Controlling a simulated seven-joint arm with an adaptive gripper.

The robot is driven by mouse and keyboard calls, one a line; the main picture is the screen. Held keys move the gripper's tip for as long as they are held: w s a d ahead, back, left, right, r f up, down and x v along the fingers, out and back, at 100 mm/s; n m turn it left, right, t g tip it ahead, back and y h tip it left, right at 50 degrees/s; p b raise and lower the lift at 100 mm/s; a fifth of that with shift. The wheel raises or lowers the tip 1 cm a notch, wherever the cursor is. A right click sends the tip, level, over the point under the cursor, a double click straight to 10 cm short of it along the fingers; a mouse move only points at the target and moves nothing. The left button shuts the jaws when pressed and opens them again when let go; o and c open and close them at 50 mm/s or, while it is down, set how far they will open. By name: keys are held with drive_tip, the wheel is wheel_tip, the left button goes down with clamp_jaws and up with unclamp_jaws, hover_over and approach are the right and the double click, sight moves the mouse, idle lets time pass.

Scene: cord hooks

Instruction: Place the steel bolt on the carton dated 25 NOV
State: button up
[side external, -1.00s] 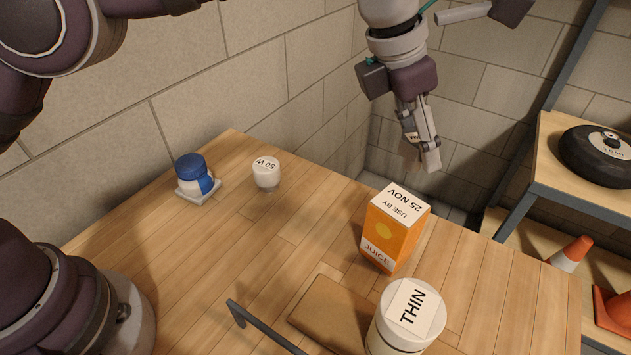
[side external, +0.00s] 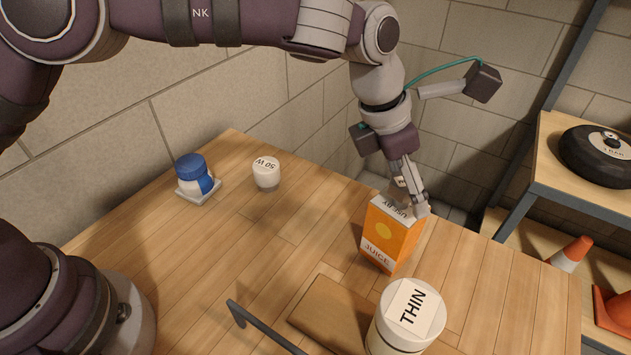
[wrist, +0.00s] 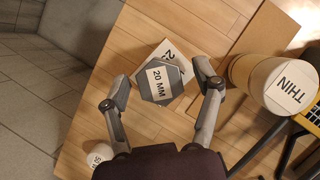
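The steel bolt shows its grey hexagonal head, labelled 20 MM (wrist: 160,82), in the wrist view. It appears to sit on the top of the orange juice carton, whose white top (wrist: 173,50) shows around it. In the side view the carton (side external: 392,232) stands upright, its date partly covered by my gripper (side external: 408,205). My fingertips (wrist: 163,82) are on both sides of the bolt head, with a small gap visible on each side, so my gripper looks open. The bolt is not clearly visible in the side view.
A white canister labelled THIN (side external: 405,318) stands near the carton, beside a brown board (side external: 335,312) and a dark bar handle (side external: 262,330). A 50 W bulb (side external: 266,173) and a blue-capped jar (side external: 195,177) stand at the back left. The middle left tabletop is clear.

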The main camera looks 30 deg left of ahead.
drive_tip(key=s+a+r+m+t+y, duration=0.1)
drive_tip(key=s+a+r+m, duration=0.2)
drive_tip(key=r, duration=0.4)
drive_tip(key=s+a+r+m, duration=0.1)
drive_tip(key=a+r+m, duration=0.1)
drive_tip(key=a+r, duration=0.35)
drive_tip(key=s+a+m+t+y, duration=0.1)
drive_tip(key=s+a+m+y, duration=0.35)
drive_tip(key=a+m, duration=0.85)
drive_tip(key=s+a+f+m+h, duration=0.2)
drive_tip(key=s+a+f+m, duration=0.1)
drive_tip(key=s+m, duration=0.5)
drive_tip(key=shift+a+f+m, duration=0.25)
drive_tip(key=shift+f+m, duration=0.25)
drive_tip(key=shift+f, duration=0.15)
